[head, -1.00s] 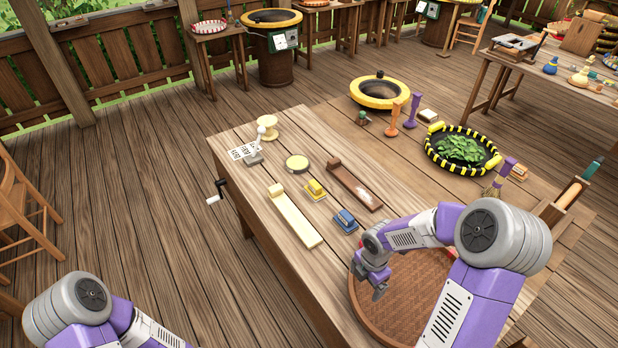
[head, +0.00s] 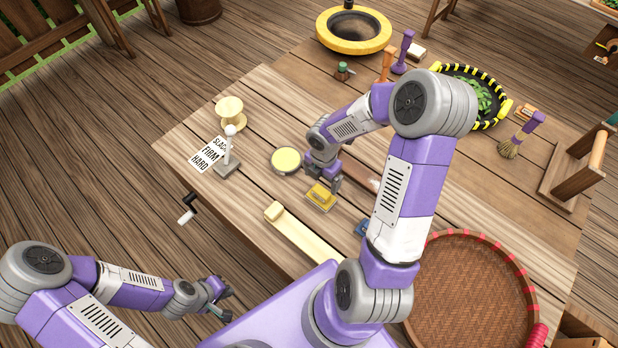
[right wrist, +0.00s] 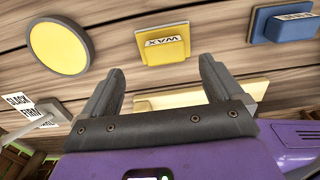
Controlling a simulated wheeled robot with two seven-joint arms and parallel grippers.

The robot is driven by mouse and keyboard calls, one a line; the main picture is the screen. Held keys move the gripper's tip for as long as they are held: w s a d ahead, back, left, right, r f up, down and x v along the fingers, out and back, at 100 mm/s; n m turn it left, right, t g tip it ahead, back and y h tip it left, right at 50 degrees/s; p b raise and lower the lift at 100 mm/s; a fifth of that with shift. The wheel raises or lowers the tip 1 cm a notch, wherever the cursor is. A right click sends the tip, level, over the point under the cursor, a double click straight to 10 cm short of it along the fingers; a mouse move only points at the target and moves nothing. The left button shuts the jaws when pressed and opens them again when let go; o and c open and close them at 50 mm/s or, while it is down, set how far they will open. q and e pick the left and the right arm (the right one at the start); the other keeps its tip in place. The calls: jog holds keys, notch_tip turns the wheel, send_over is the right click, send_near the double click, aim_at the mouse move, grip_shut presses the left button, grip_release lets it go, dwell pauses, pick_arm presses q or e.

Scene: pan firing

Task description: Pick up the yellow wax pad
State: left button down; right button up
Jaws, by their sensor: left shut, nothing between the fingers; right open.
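The yellow wax pad (head: 320,194) lies on the wooden table, a yellow block on a flat yellow base. In the right wrist view the pad (right wrist: 162,48) carries a "WAX" label and sits ahead of the fingertips, between their lines. My right gripper (head: 324,180) is open and just above the pad, close to its far side; in the right wrist view its fingers (right wrist: 158,80) are apart with nothing between them. My left gripper (head: 224,300) is shut and empty, off the table's near left side.
A round yellow-topped tin (head: 286,160) is left of the pad. A blue pad (right wrist: 290,22) is right of it, partly hidden by my arm in the head view. A pale wooden bar (head: 300,235) lies nearer. A woven tray (head: 470,290) is at right.

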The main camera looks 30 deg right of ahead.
aim_at(322, 191)
jog(key=f, duration=0.2)
jog(key=f+b, duration=0.1)
jog(key=f, duration=0.2)
jog(key=f+b, duration=0.1)
jog(key=f, duration=0.1)
jog(key=shift+s+a+f, duration=0.15)
jog(key=shift+s, duration=0.25)
jog(key=c, duration=1.1)
jog(key=shift+r, duration=0.2)
notch_tip(322, 191, up, 18)
jog(key=p, duration=0.5)
jog(key=shift+f, duration=0.1)
